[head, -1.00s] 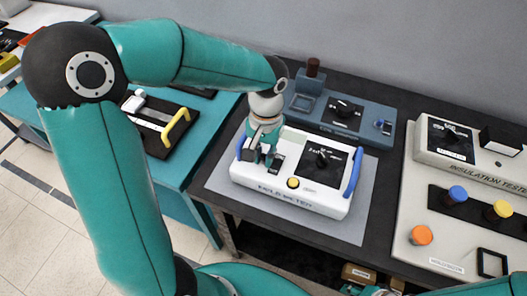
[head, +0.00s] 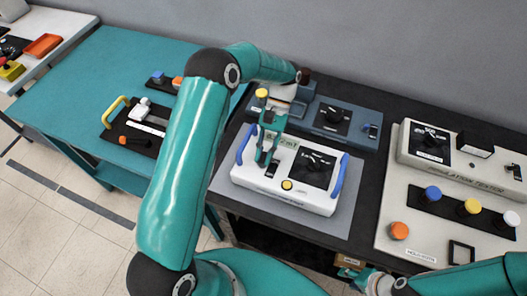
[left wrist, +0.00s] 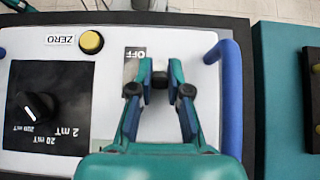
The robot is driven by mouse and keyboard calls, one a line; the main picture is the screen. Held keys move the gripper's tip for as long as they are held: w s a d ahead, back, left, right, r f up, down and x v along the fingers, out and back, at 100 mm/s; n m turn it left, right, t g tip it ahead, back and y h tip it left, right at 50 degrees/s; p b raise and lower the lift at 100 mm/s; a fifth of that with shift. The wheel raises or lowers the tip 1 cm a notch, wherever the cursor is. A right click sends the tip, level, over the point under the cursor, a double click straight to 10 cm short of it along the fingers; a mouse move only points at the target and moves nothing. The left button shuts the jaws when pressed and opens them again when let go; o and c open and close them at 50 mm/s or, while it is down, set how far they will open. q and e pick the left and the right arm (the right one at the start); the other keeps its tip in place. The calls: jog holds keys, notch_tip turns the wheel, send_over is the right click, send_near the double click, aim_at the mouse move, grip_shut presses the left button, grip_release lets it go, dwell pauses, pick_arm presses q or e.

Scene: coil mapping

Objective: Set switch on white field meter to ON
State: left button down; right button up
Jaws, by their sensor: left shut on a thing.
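The white field meter (head: 315,199) lies on a grey mat in the head view, with blue side handles, a yellow button and a black dial (head: 313,165). In the left wrist view its dial (left wrist: 36,106) and yellow ZERO button (left wrist: 91,42) are at left. My left gripper (head: 264,157) reaches down over the meter's left part. In the left wrist view its fingertips (left wrist: 160,86) are closed on the small dark switch (left wrist: 159,79), beside the OFF label (left wrist: 137,53). The fingers hide part of the switch, so its setting cannot be told. My right gripper (head: 378,284) is partly cut off at the bottom edge.
A blue-grey device (head: 350,112) stands close behind the meter. A beige insulation tester (head: 413,236) with coloured terminals is at right. A teal table (head: 75,88) with a black board and yellow handle (head: 113,111) is at left. A blue meter handle (left wrist: 231,100) stands beside my left fingers.

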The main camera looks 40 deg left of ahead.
aim_at(264, 153)
dwell(0.5)
pick_arm(q)
jog(key=c, duration=1.1)
grip_release()
jog(key=shift+g, duration=0.3)
jog(key=shift+w, duration=0.1)
notch_tip(264, 153, up, 10)
jog(key=shift+f, duration=0.1)
